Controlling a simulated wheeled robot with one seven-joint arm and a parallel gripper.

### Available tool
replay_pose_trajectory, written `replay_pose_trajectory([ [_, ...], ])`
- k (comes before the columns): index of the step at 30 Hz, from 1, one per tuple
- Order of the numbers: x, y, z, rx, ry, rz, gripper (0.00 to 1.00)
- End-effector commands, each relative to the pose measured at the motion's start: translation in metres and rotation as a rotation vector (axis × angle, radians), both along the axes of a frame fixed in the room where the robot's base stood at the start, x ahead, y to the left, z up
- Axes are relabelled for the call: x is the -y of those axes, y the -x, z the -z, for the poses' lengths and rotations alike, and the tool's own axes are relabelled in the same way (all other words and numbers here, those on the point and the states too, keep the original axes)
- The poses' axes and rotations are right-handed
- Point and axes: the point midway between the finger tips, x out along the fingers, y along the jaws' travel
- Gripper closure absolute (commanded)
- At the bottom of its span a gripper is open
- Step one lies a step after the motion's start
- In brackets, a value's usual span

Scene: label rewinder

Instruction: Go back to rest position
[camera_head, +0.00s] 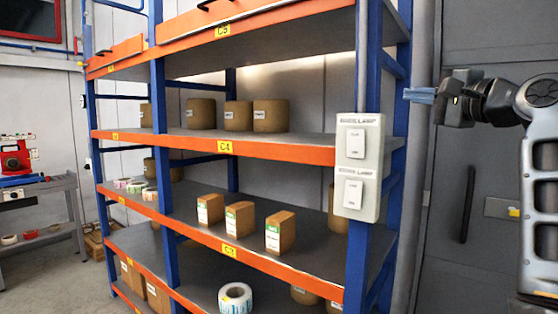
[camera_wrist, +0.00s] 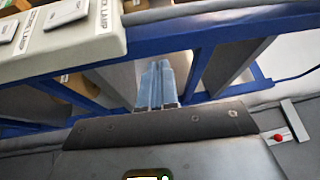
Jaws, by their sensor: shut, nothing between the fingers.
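My gripper (camera_head: 421,95) is at the right of the head view, held up beside the shelf's right blue post. Its blue fingers point left and look closed together with nothing between them. In the wrist view the blue fingers (camera_wrist: 155,86) are side by side. The switch box (camera_head: 360,167) with two white switches is mounted on the front right post, left of and below my gripper. It also shows at the top left of the wrist view (camera_wrist: 75,32). My gripper looks apart from the box.
The blue and orange shelf rack (camera_head: 245,150) fills the middle, holding brown rolls, small boxes (camera_head: 280,232) and a label roll (camera_head: 235,298). A grey door with a dark handle (camera_head: 467,204) is behind my arm. A workbench (camera_head: 40,190) stands far left, with open floor before it.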

Motion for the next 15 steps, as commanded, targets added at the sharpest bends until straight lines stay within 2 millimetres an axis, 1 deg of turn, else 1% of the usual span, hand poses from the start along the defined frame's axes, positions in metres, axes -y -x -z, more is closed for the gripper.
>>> replay_pose_trajectory([
  [1,0.000,-0.002,0.033,-0.013,0.017,0.027,1.00],
  [2,0.001,-0.002,0.050,-0.017,0.029,0.045,1.00],
  [3,0.002,-0.001,0.072,-0.021,0.045,0.067,1.00],
  [5,0.002,0.001,0.106,-0.027,0.074,0.101,1.00],
  [6,0.003,0.004,0.127,-0.030,0.095,0.122,1.00],
  [8,0.003,0.010,0.159,-0.038,0.127,0.153,1.00],
  [9,0.003,0.015,0.180,-0.043,0.150,0.174,1.00],
  [11,0.003,0.024,0.210,-0.050,0.186,0.203,1.00],
  [12,0.004,0.031,0.230,-0.055,0.211,0.221,1.00],
  [14,0.003,0.043,0.259,-0.063,0.251,0.247,1.00],
  [15,0.003,0.052,0.277,-0.067,0.278,0.263,1.00],
])
